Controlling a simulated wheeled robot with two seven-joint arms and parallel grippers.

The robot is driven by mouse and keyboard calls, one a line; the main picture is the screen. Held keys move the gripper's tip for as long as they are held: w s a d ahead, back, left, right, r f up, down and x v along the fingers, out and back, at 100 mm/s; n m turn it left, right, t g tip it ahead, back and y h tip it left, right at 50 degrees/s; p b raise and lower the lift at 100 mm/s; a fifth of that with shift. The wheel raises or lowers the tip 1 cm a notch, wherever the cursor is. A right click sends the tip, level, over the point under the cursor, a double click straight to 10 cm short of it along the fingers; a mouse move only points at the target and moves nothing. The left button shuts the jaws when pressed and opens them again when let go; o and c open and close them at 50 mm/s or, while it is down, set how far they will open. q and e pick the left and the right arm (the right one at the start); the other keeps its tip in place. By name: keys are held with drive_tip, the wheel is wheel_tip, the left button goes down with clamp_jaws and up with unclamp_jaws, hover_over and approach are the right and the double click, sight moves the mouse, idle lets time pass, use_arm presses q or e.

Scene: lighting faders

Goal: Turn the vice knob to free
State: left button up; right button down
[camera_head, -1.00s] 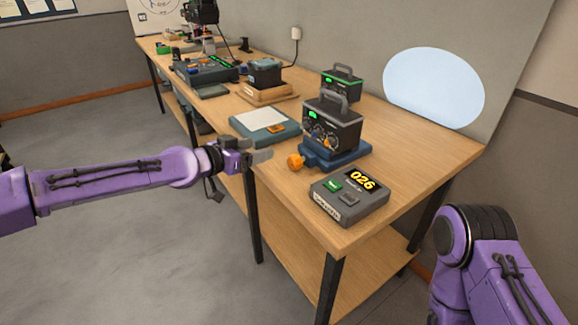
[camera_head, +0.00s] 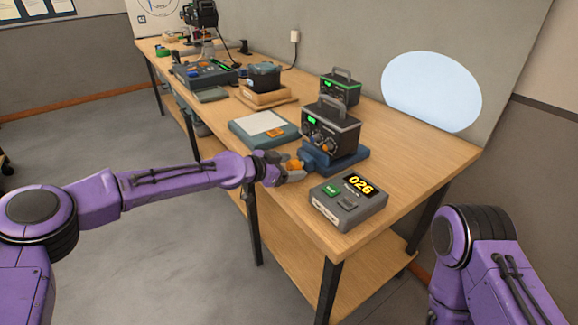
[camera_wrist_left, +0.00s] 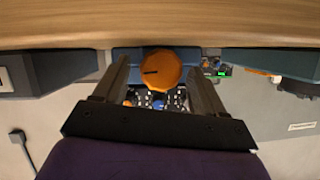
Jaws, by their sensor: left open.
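The orange vice knob (camera_head: 293,165) sits at the front of the blue vice (camera_head: 352,165), which rests on the table and carries a dark box with dials (camera_head: 333,127). My left gripper (camera_head: 287,171) is at the knob, partly hiding it in the head view. In the left wrist view the round knob (camera_wrist_left: 161,69) with a dark line on it lies between the two open fingers, with a gap visible on each side. My right gripper is not in view; only part of my right arm shows.
A grey timer box (camera_head: 348,199) reading 026 stands close to the right of the vice. A blue board with a white sheet (camera_head: 263,124) lies to the left. A second dark box (camera_head: 341,87) stands behind. The wooden table's edge (camera_head: 285,212) runs beneath my left arm.

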use_arm(q)
drive_tip(key=shift+c, duration=0.4)
drive_tip(key=c, duration=1)
drive_tip(key=shift+f+n+b, duration=0.15)
drive_tip(key=shift+n+b, duration=0.15)
drive_tip(key=shift+b, duration=0.4)
drive_tip(key=shift+w+a+n+g+h+b, duration=0.1)
drive_tip(key=shift+n+g+h+b, duration=0.3)
drive_tip(key=shift+n+g+b, duration=0.4)
drive_tip(key=shift+w+n+h+b, duration=0.1)
drive_tip(key=shift+n+h+b, duration=0.2)
drive_tip(key=shift+n+b, duration=0.3)
drive_tip(key=shift+a+n+g, duration=0.1)
drive_tip(key=shift+n+g, duration=0.4)
drive_tip(key=shift+n, duration=0.1)
drive_tip(key=shift+h, duration=0.4)
